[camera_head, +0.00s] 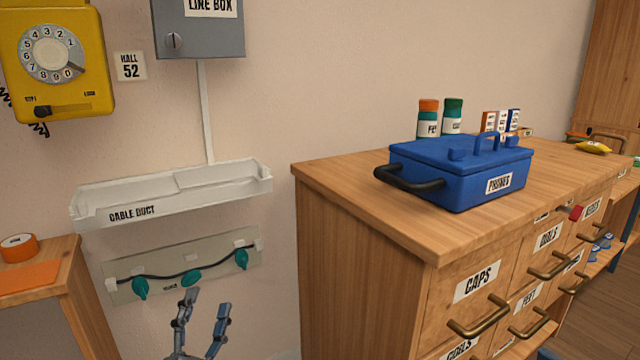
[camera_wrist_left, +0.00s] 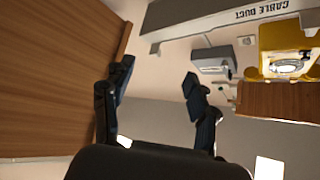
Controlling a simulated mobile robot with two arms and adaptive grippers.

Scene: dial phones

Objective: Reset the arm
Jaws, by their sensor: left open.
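My left gripper (camera_head: 208,318) is at the bottom of the head view, pointing up, with its two fingers apart and nothing between them. It is in front of the wall, below the green-knobbed wall strip and left of the wooden cabinet. In the left wrist view the two dark fingers (camera_wrist_left: 155,100) are spread and empty. My right gripper is not in either view.
A wooden cabinet (camera_head: 345,255) with labelled drawers stands at the right, bearing a blue box (camera_head: 450,180). A white cable duct (camera_head: 190,197), a knobbed strip (camera_head: 130,293), a grey line box (camera_head: 198,40) and a yellow dial phone (camera_head: 95,85) are on the wall.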

